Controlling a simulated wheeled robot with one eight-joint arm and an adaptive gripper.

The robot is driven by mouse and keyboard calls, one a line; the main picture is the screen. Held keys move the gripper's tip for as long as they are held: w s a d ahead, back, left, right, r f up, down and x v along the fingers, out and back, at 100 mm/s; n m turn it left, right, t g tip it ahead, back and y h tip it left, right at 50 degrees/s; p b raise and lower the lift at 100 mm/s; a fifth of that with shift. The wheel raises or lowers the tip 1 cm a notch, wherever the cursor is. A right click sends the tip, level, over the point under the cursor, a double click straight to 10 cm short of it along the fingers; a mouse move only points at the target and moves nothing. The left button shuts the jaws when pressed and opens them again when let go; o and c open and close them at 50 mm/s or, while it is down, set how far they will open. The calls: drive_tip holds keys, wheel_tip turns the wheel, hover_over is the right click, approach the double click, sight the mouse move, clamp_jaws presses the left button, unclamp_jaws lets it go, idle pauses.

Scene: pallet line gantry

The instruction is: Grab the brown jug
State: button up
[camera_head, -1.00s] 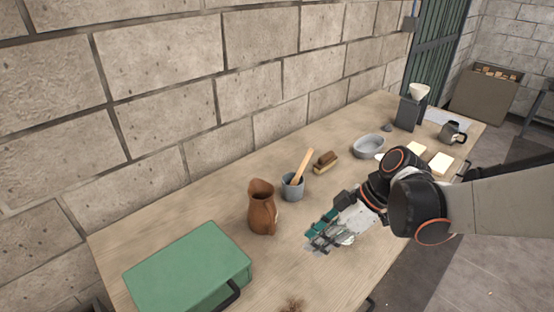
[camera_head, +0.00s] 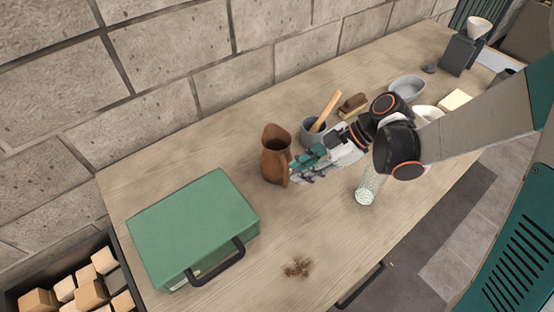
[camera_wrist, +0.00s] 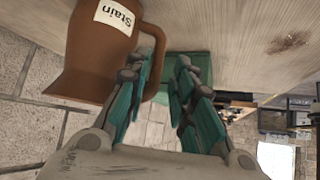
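The brown jug (camera_head: 275,157) stands upright on the wooden table in the head view, its handle towards my gripper. My gripper (camera_head: 300,168) is right beside the jug on its handle side. In the wrist view the jug (camera_wrist: 92,60) fills the upper left, upside down, with a white label reading "Stain". My gripper (camera_wrist: 166,65) is open there, with a gap between its teal fingers. The jug's handle (camera_wrist: 158,42) loops out near the left fingertip, which hides part of it. I cannot tell whether they touch.
A green case (camera_head: 190,225) with a black handle lies left of the jug. A grey pot (camera_head: 309,138) with a wooden tool stands close behind my gripper. A speckled glass (camera_head: 367,189) stands below my wrist. Brown crumbs (camera_head: 297,267) lie near the front edge.

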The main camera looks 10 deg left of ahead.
sight(286, 179)
drive_tip(key=shift+b+x, duration=0.95)
drive_tip(key=shift+x, duration=2.15)
drive_tip(key=shift+w+r, duration=0.15)
drive_tip(key=shift+r, duration=0.05)
clamp_jaws()
